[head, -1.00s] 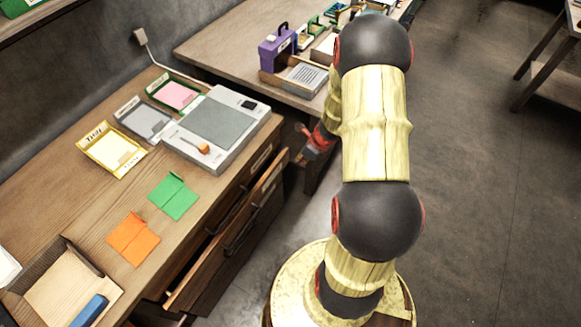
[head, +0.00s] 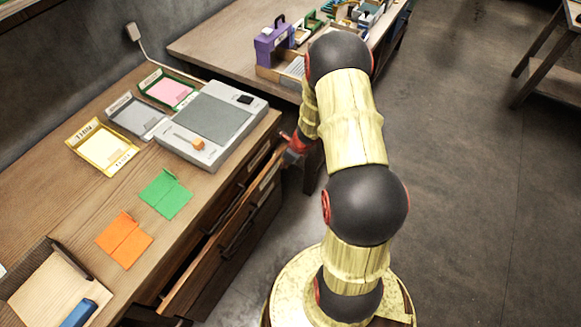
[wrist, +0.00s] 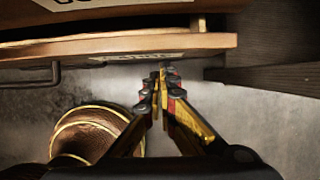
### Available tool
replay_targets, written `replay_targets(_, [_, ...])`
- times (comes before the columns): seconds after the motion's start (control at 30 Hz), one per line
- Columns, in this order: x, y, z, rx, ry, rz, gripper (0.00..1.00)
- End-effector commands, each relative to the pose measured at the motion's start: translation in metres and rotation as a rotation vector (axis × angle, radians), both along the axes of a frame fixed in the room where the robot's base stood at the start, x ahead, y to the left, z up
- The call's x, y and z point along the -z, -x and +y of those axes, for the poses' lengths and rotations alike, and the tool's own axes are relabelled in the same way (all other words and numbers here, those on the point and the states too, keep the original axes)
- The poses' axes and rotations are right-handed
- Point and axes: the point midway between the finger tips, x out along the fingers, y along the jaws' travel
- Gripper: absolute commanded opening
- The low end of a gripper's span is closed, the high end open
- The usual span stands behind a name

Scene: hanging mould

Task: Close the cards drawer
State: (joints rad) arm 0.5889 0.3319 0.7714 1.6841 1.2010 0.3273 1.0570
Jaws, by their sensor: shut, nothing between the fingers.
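The open drawer (head: 205,258) stands out from the front of the wooden desk, below the desktop, with a dark gap behind its front board. In the wrist view a drawer front (wrist: 200,43) with a partly seen white label and a dark handle at left crosses the top. The label's words cannot be read, so I cannot confirm which drawer it is. My gripper (wrist: 161,78) is shut and empty, its fingertips close to the lower edge of that front; contact is unclear. In the head view my gripper (head: 291,150) is by the drawer's far right end, partly hidden by my arm.
The desktop holds a grey device (head: 212,124), paper trays (head: 102,146), a green card (head: 166,194), an orange card (head: 124,239) and an open box (head: 50,290). A second table (head: 225,45) with a purple case (head: 275,40) stands behind.

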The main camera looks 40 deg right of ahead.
Motion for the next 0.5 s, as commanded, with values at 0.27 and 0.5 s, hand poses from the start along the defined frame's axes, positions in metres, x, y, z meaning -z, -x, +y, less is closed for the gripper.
replay_targets(0.27, [-0.0001,-0.0085,0.003,0.001,0.0,0.001,0.0])
replay_targets(0.5, [-0.0004,-0.009,0.0032,0.001,0.0,0.0,0.0])
